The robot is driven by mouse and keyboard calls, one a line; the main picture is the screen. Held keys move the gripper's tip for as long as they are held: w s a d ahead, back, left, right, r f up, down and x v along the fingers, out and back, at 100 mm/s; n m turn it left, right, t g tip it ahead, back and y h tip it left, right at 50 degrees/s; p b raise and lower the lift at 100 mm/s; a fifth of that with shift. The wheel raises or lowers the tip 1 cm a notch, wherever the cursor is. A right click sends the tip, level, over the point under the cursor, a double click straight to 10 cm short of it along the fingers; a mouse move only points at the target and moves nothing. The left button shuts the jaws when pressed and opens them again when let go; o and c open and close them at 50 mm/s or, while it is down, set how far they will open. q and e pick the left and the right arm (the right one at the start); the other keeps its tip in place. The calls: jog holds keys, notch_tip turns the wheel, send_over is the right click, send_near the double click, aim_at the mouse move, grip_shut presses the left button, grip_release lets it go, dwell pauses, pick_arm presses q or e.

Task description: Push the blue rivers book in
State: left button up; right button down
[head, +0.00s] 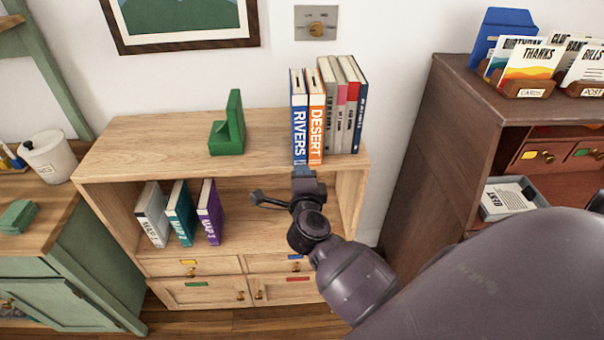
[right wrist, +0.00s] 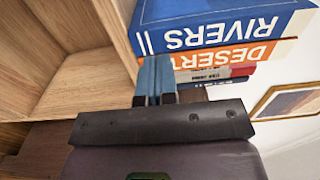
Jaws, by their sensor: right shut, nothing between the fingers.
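The blue rivers book (head: 299,130) stands upright on top of the wooden shelf unit (head: 180,135), at the left end of a book row. Its spine faces me, near the front edge. In the right wrist view the rivers book (right wrist: 225,25) fills the top, upside down. The orange DESERT book (head: 316,125) stands right beside it. My right gripper (head: 303,172) is shut and empty, just in front of the lower spines. In the wrist view its blue fingertips (right wrist: 155,65) are close to the spines; contact cannot be told. My left gripper is not in view.
Several more books (head: 343,110) stand to the right, set further back than rivers and DESERT. A green bookend (head: 229,128) stands left, with bare shelf between. Three map books (head: 180,213) lean in the compartment below. A dark cabinet (head: 425,150) stands to the right.

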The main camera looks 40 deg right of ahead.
aim_at(300, 157)
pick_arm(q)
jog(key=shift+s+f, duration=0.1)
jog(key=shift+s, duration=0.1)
pick_arm(e)
jog(key=shift+w+d+r, duration=0.1)
jog(key=shift+w, duration=0.1)
jog(key=shift+w+d+p, duration=0.4)
jog(key=shift+w+p, duration=0.1)
jog(key=shift+w, duration=0.1)
jog(key=shift+w+d, duration=0.25)
jog(key=shift+w, duration=0.2)
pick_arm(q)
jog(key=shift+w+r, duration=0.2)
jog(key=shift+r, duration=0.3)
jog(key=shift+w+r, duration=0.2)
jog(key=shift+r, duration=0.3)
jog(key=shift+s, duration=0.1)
pick_arm(e)
jog(key=shift+w+d, duration=0.2)
jog(key=shift+w, duration=0.1)
pick_arm(q)
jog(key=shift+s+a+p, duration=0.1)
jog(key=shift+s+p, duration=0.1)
jog(key=shift+p, duration=0.1)
pick_arm(e)
jog(key=shift+w+d, duration=0.1)
jog(key=shift+w, duration=0.05)
